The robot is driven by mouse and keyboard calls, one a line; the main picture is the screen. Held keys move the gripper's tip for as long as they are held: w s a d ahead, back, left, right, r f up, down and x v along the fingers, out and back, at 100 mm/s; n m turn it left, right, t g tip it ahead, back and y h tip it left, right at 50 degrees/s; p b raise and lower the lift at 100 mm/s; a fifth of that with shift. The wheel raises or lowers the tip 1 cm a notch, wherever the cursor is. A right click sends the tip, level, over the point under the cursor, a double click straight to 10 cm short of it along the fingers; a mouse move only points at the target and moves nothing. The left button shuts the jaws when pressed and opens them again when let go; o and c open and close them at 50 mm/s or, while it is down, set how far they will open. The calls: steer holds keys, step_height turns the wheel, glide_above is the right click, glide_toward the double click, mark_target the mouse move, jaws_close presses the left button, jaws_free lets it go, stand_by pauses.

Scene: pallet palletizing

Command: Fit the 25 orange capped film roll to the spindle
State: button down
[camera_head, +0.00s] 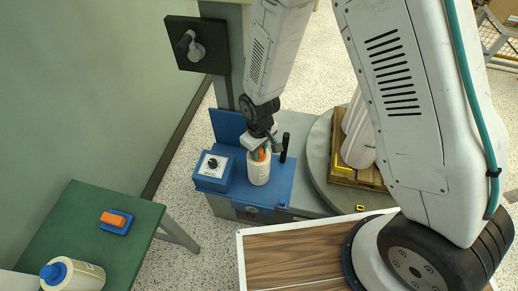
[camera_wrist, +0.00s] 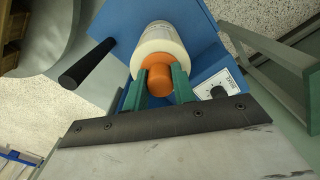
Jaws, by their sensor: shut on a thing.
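The orange capped film roll (camera_head: 259,172) is a white cylinder standing upright over the blue machine platform (camera_head: 275,187). Its orange cap (camera_wrist: 158,73) sits between my green fingers in the wrist view. My gripper (camera_head: 262,150) comes down from above and is shut on this cap; the fingers (camera_wrist: 160,87) touch both sides. Whether the roll's base rests on the platform is hidden. A black upright post (camera_head: 285,147) stands just right of the roll. It also shows in the wrist view (camera_wrist: 87,63), apart from the roll. Any spindle under the roll is hidden. The number 25 is not readable.
A blue box with a white dial panel (camera_head: 212,165) stands left of the roll. A grey peg on a black plate (camera_head: 190,46) is on the column behind. A round turntable (camera_head: 325,180) holds a pallet.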

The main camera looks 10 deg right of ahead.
stand_by(0.4)
steer(key=c, duration=1.1)
jaws_free()
step_height(320, 180, up, 8)
steer(key=shift+f, duration=0.15)
